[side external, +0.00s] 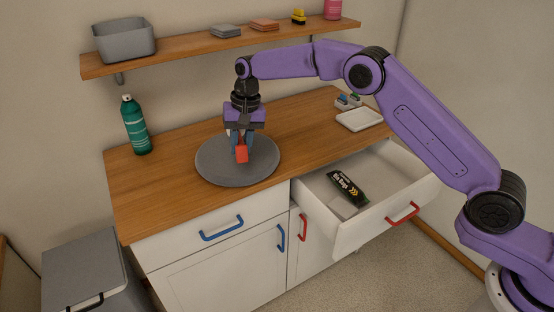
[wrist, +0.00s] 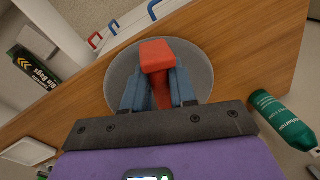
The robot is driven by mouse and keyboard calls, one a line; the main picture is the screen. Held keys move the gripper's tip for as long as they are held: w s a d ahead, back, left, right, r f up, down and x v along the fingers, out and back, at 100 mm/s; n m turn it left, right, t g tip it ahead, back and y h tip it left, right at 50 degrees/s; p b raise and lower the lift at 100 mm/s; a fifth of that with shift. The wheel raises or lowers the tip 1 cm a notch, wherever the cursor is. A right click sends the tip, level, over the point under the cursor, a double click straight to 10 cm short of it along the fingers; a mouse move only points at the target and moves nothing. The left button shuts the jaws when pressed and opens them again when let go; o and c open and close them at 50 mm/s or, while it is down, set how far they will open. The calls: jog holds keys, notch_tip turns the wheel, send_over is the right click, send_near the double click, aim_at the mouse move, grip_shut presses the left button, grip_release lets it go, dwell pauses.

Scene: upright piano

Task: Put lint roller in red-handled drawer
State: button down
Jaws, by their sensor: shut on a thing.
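The lint roller (side external: 242,155) shows mainly as a red piece at my gripper's tips; the rest of it is mostly hidden. My gripper (side external: 241,143) points down over the round grey mat (side external: 212,165) on the counter. In the wrist view, the blue fingers of my gripper (wrist: 159,90) are shut on the lint roller (wrist: 158,55), with the mat (wrist: 203,70) behind it. I cannot tell whether the roller touches the mat. The red-handled drawer (side external: 385,222) is pulled open at the right, and a black packet with white lettering (side external: 347,189) lies inside it.
A green spray bottle (side external: 135,126) stands at the counter's left. A white tray (side external: 360,119) sits at the back right. A shelf (side external: 190,57) with a grey bin (side external: 124,41) runs above. A blue-handled drawer (side external: 215,232) is shut. The open drawer has free floor around the packet.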

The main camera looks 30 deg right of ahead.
jog(key=r, duration=0.5)
jog(key=shift+w+d+r, duration=0.15)
jog(key=shift+d, duration=0.25)
jog(key=w+d+m, duration=0.1)
jog(key=d+m, duration=0.4)
jog(key=d, duration=1.2)
jog(key=m+t+h, duration=0.1)
jog(key=m+h, duration=0.1)
jog(key=m, duration=0.7)
send_over(365, 192)
notch_tip(365, 192, down, 21)
jog(key=shift+s+d+f, duration=0.1)
jog(key=shift+s+f, duration=0.05)
jog(key=shift+f, duration=2.7)
jog(key=shift+s+f, duration=0.1)
jog(key=shift+f, duration=2.75)
